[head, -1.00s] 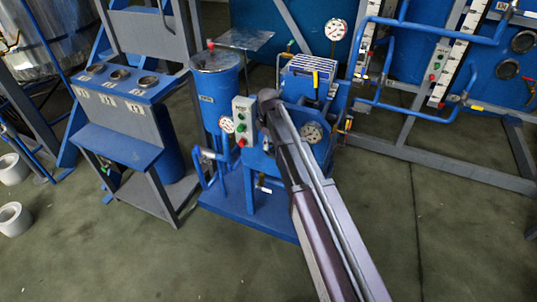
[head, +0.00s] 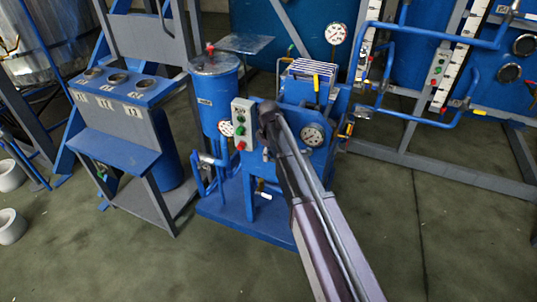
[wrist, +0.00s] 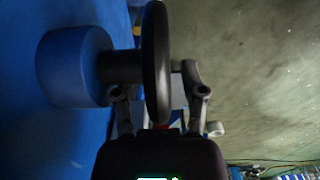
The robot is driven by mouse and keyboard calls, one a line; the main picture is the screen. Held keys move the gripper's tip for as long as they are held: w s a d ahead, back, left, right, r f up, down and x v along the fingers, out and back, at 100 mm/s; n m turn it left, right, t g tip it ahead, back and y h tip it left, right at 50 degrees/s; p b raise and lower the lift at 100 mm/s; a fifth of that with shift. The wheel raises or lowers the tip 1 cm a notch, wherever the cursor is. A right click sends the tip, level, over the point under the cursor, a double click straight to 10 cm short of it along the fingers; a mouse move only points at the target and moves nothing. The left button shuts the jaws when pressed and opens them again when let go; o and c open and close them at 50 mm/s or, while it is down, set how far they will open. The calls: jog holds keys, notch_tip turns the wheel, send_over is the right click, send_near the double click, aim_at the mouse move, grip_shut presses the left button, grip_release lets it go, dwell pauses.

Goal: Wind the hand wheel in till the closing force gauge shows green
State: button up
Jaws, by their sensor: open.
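The hand wheel (wrist: 155,60) shows edge-on in the wrist view as a dark disc. A dark shaft (wrist: 118,67) joins it to a blue cylindrical housing (wrist: 75,65) on the left. My gripper (wrist: 160,88) is open, with one finger on each side of the wheel's lower rim; I cannot tell whether either touches it. In the head view my arm hides the wheel and gripper at the blue press (head: 320,115).
A control box (head: 243,124) with green and red buttons stands left of my arm. A blue tank (head: 214,95) with a small gauge (head: 226,128) is beside it. A stand with round openings (head: 118,90) is at left. Blue pipework (head: 430,117) is at right. Front floor is clear.

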grip_shut()
jog(key=shift+s+d+r+t+y, duration=0.1)
jog(key=shift+t+y, duration=0.2)
jog(key=shift+y, duration=0.3)
jog(key=shift+r+y, duration=0.1)
jog(key=shift+y, duration=0.6)
grip_release()
jog(key=shift+h, duration=0.5)
